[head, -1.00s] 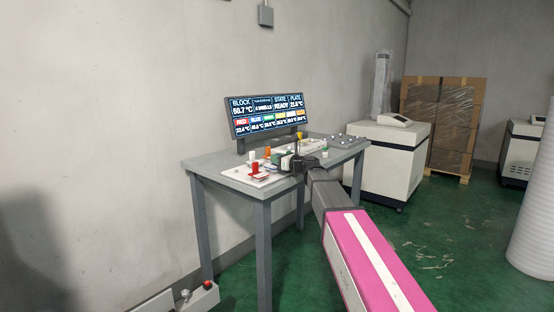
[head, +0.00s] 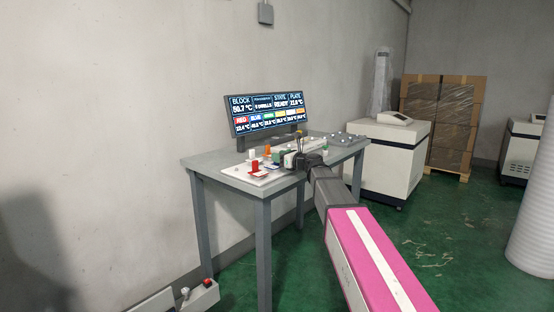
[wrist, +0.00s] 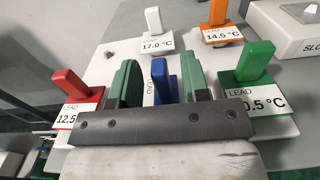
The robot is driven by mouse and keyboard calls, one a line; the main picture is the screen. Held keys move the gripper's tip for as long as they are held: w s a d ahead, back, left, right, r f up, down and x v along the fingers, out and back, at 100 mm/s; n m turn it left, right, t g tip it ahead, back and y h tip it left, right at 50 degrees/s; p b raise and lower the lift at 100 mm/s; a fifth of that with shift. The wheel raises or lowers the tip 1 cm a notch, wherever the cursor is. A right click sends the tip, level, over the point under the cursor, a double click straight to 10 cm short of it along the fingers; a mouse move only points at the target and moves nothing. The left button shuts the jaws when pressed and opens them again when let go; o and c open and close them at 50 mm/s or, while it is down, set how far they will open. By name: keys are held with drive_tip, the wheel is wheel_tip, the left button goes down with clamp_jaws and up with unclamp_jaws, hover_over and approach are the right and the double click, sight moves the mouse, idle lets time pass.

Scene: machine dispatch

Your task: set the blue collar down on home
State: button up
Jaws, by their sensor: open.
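The blue collar (wrist: 159,82) stands upright on a white board in the wrist view, its lead label partly covered by my gripper. My gripper (wrist: 160,84) has its two green-padded fingers apart, one on each side of the blue handle. A gap shows on both sides of the handle. In the head view my gripper (head: 300,160) is low over the table, and the small parts there are hard to tell apart. I cannot read any label saying home; the board under the blue collar is partly hidden.
Around it stand a red collar (wrist: 76,92), a white one (wrist: 153,21), an orange one (wrist: 217,15) and a green one (wrist: 254,64), close to the fingers. A screen (head: 266,114) stands behind on the grey table (head: 212,162). A white slotted block (wrist: 285,28) is at upper right.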

drive_tip(key=v, duration=1.1)
drive_tip(key=s+d+f+n+g+h, duration=0.25)
drive_tip(key=s+f+n, duration=0.4)
drive_tip(key=f, duration=0.65)
drive_tip(key=s+d+f+n+g+h, duration=0.1)
drive_tip(key=s+f+n+g+h, duration=0.5)
drive_tip(key=f, duration=0.7)
drive_tip(key=s+d+f+n+g+h, duration=0.1)
drive_tip(key=s+d+f+n+h, duration=0.1)
drive_tip(key=s+d+f+n, duration=0.3)
drive_tip(key=s+d+f+n+g+h, duration=0.1)
drive_tip(key=s+d+f+n+h, duration=0.2)
drive_tip(key=s+d+f+n, duration=0.2)
drive_tip(key=s+f+n, duration=0.3)
drive_tip(key=s+f, duration=0.1)
drive_tip(key=shift+f+h, duration=0.25)
drive_tip(key=shift+h, duration=0.1)
drive_tip(key=shift+s+d+g, duration=0.1)
drive_tip(key=shift+g, duration=0.15)
